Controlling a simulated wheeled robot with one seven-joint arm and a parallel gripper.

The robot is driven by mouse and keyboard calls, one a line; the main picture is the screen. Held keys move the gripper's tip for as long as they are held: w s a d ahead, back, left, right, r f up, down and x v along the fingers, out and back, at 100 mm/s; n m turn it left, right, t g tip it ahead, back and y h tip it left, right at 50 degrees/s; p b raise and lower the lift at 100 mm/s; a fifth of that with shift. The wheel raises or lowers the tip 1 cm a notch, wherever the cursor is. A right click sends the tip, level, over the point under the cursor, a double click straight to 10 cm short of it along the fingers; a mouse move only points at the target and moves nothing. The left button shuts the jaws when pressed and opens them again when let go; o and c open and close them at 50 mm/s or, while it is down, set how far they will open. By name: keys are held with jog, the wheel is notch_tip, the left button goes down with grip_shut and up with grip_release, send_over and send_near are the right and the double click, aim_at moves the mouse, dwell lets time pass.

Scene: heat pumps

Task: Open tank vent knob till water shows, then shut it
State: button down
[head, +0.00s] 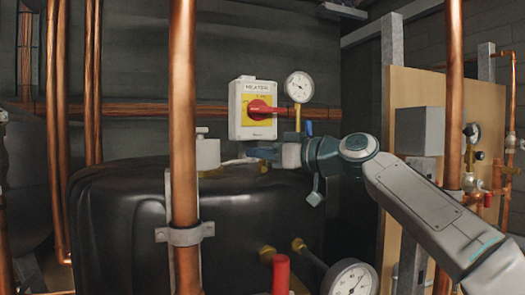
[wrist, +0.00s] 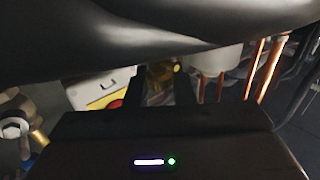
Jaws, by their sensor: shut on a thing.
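The black tank (head: 120,215) fills the lower left of the head view, and its dark curved surface (wrist: 150,30) crosses the top of the wrist view. My gripper (head: 256,154) reaches leftward just above the tank top. In the wrist view its two dark fingers (wrist: 161,88) are closed around a small brass fitting (wrist: 160,73), apparently the vent knob. Part of a brass fitting (head: 264,168) shows just under the gripper in the head view; the fingers hide the rest. I see no water at the fitting. How far the knob is turned cannot be told.
A white cylinder (head: 207,154) stands left of the gripper. The isolator box with a red handle (head: 260,109) and a gauge (head: 299,87) are close above. A copper pipe (head: 183,120) rises in front of the tank. A red-capped valve (head: 281,272) and another gauge (head: 352,279) are below.

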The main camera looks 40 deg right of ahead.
dwell(0.3)
jog(key=c, duration=1.3)
grip_release()
jog(key=shift+s, duration=0.1)
jog(key=b+v, duration=0.3)
jog(key=v, duration=1)
jog(key=shift+s+d, duration=0.15)
jog(key=shift+s, duration=0.25)
